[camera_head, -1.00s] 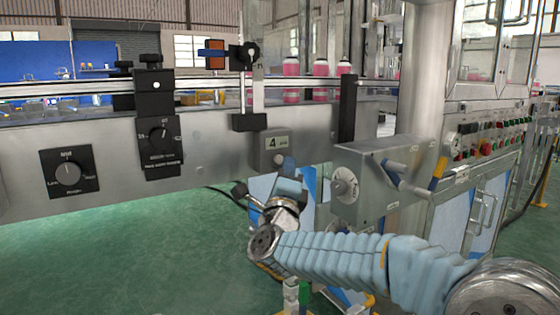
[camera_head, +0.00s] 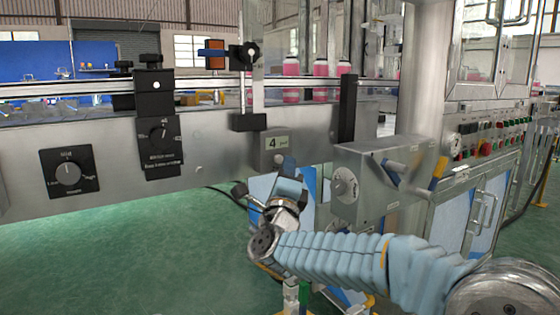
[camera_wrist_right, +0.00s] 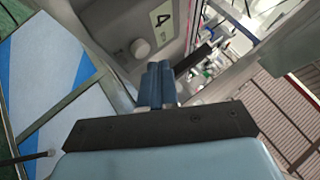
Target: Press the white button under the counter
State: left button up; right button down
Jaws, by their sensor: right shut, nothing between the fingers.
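The white button (camera_wrist_right: 140,48) is a small round knob on a grey box labelled "4" (camera_wrist_right: 150,25) in the right wrist view. In the head view the box (camera_head: 276,142) sits under the conveyor counter, and the button shows at its lower part (camera_head: 279,160). My right gripper (camera_wrist_right: 159,66) is shut and empty, its blue fingertips side by side, a little below and right of the button in the wrist view. In the head view the right gripper (camera_head: 286,166) is just below the box; contact with the button cannot be told. My left gripper is not in view.
A grey control box with a dial (camera_head: 375,180) stands right of my right gripper. The steel counter front (camera_head: 100,140) carries a black dial (camera_head: 68,174) on the left. Pink bottles (camera_head: 320,80) stand on the conveyor above. The green floor left is clear.

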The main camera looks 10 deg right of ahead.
jog(key=shift+w, duration=0.1)
dwell(0.4)
jog(key=shift+w+a+b, duration=0.1)
jog(key=shift+w+b, duration=0.2)
jog(key=shift+w+a, duration=0.2)
jog(key=shift+w, duration=0.2)
dwell(0.6)
jog(key=shift+s, duration=0.1)
jog(key=shift+s+d+b, duration=0.3)
jog(key=shift+s+b, duration=0.4)
jog(key=shift+b, duration=0.25)
jog(key=shift+s, duration=0.1)
